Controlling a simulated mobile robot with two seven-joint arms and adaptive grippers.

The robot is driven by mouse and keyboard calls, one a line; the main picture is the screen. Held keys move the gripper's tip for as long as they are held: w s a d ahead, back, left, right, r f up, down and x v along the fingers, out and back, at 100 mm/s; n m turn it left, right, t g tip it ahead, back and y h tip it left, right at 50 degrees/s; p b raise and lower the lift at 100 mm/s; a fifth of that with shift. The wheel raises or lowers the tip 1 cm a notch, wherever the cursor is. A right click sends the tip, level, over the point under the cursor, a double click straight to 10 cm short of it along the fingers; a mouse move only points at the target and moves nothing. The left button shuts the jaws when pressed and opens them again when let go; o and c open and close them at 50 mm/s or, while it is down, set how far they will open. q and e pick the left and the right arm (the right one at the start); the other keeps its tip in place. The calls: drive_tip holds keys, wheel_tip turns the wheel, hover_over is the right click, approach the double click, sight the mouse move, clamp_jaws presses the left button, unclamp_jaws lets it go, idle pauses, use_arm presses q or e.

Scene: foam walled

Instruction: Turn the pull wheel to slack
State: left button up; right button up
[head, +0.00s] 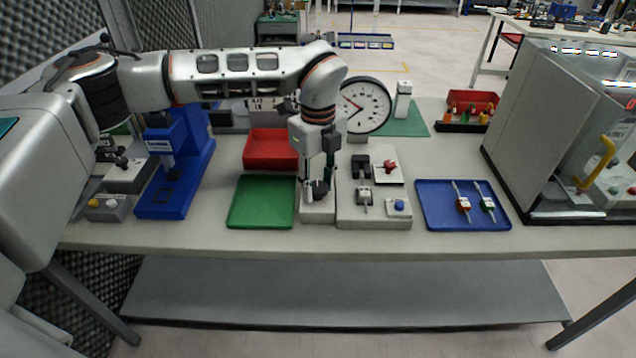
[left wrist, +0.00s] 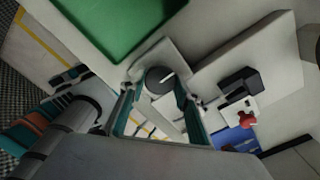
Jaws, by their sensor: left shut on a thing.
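The pull wheel looks to be the dark round knob (head: 319,188) on a narrow pale base (head: 318,212) in the middle of the bench. In the left wrist view the knob (left wrist: 160,78) shows a white pointer line on its top. My left gripper (head: 319,190) points down over the base, with its fingers on either side of the knob, shut on it. The fingertips (left wrist: 160,86) also show in the left wrist view. Scale marks or labels around the knob are too small to read. My right gripper is not in view.
A pale fixture with a black block, a lever and a blue button (head: 397,206) stands close right. A green tray (head: 262,222) lies close left, a red bin (head: 270,150) behind it. A dial gauge (head: 367,106) stands behind; a blue tray (head: 435,205) lies right.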

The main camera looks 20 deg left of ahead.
sight(318, 187)
use_arm(q)
drive_tip(key=o, duration=1.1)
drive_tip(key=shift+r, duration=0.1)
wheel_tip(318, 187, up, 12)
